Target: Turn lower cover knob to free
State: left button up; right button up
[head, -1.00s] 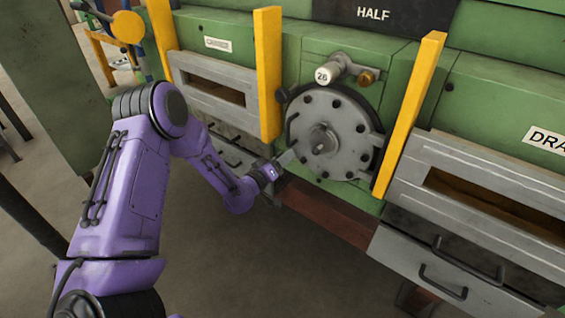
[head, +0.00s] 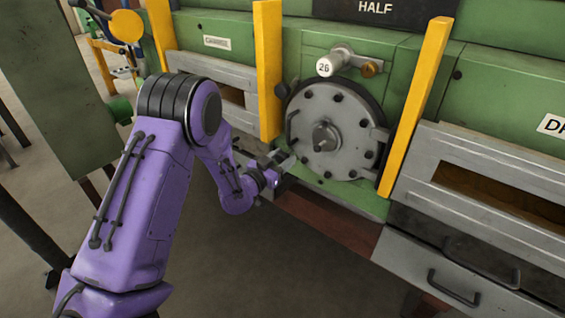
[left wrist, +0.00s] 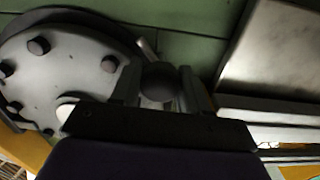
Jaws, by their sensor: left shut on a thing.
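The round grey furnace cover (head: 340,115) with bolts around its rim is closed against the green wall. My left gripper (head: 284,168) is at the cover's lower left edge. In the left wrist view a dark round knob (left wrist: 158,82) sits between the two fingers of my left gripper (left wrist: 158,92), which is shut on it. The cover (left wrist: 65,70) fills the left of that view. In the head view the gripper hides this lower knob. My right gripper is not in view.
Yellow uprights stand to the left (head: 268,75) and right (head: 415,105) of the cover. A white knob marked 26 (head: 325,67) is above it. Grey drawers with handles (head: 455,288) are at the lower right. The floor (head: 265,260) below my arm is clear.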

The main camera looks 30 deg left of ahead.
pick_arm(q)
jog(key=shift+m, duration=0.3)
dwell(0.4)
jog(key=o, duration=1.1)
jog(key=shift+c, duration=0.2)
jog(key=s+b, duration=0.2)
jog(key=s, duration=0.8)
jog(key=shift+s+a+b, duration=0.3)
jog(key=shift+a+b, duration=0.05)
jog(key=shift+a, duration=0.05)
